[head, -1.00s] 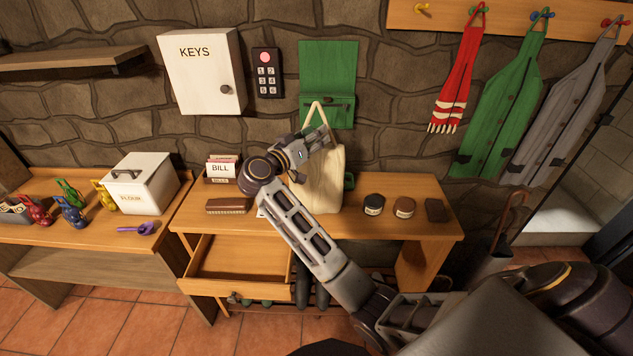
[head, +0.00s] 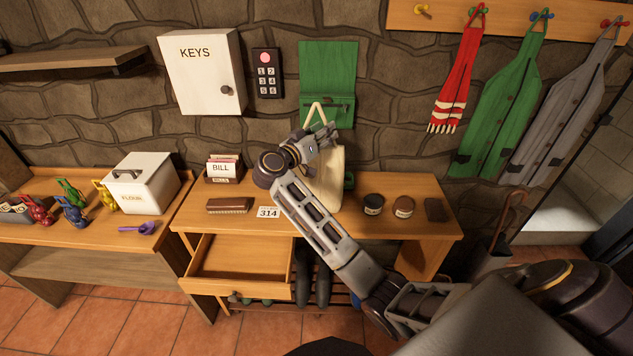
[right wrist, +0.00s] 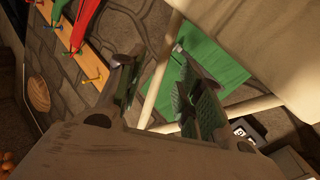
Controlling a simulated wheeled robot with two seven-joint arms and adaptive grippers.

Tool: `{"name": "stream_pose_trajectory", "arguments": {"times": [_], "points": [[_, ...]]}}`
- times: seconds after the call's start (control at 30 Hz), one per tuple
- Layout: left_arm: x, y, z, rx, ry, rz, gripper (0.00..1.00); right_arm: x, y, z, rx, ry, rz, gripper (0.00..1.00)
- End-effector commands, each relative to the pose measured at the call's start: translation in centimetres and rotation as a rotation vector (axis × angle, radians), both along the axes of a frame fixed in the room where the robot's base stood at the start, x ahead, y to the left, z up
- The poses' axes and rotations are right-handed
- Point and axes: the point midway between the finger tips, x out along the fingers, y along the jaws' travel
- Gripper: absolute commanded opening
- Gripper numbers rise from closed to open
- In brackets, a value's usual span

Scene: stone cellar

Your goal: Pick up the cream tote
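The cream tote (head: 335,185) stands upright on the wooden desk, its body partly hidden behind my right arm in the head view. Its handle (head: 315,110) stands up in a loop above it. My right gripper (head: 326,136) is at the handle, just above the bag's top. In the right wrist view the two fingers of my right gripper (right wrist: 162,88) are apart, with a cream handle strap (right wrist: 161,72) passing between them. I cannot tell whether either finger touches it. The tote's body (right wrist: 265,45) fills the upper right there. My left gripper is not in view.
A green wall box (head: 328,75) hangs behind the tote.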

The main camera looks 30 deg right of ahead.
Motion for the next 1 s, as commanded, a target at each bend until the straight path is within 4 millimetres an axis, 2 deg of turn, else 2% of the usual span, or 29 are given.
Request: {"name": "stream_pose_trajectory", "arguments": {"times": [0.1, 0.3, 0.77, 0.87, 1.0], "points": [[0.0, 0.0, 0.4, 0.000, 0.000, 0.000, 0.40, 0.5, -1.2, 0.1, -0.003, 0.002, -0.002, 0.36], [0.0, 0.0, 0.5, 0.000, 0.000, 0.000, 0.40, 1.0, -2.3, 0.0, -0.001, 0.001, 0.000, 0.36], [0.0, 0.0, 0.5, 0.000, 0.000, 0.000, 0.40, 1.1, -2.4, -0.1, 0.000, 0.000, 0.000, 0.36], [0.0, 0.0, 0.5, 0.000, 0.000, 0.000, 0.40, 1.1, -2.4, -0.1, 0.000, 0.000, 0.000, 0.27], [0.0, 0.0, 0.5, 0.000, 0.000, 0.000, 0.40, 1.1, -2.4, -0.1, 0.000, 0.000, 0.000, 0.09]]}}
